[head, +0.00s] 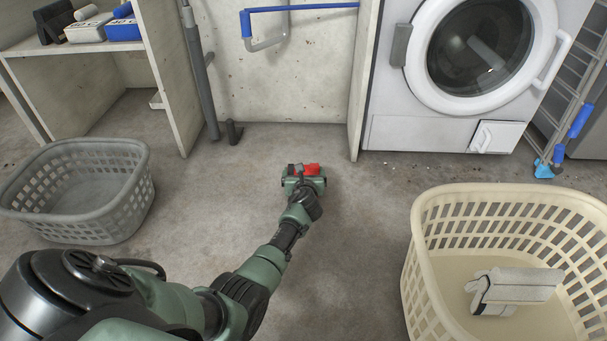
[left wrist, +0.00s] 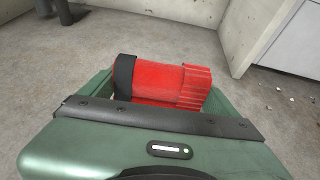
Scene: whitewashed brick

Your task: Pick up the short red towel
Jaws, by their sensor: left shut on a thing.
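The short red towel (head: 312,169) is a small red roll with a dark band at one end, low over the concrete floor in the middle of the head view. My left gripper (head: 303,172) is shut on it. In the left wrist view the red towel (left wrist: 160,80) lies between the green fingers of my left gripper (left wrist: 158,100), with its ribbed end to the right. The gripper body hides its near lower side. I cannot tell whether the towel touches the floor. My right gripper is not in view.
A grey basket (head: 90,225) stands empty at the left. A washing machine (head: 415,130) is at the back right, a shelf (head: 85,48) at the back left.

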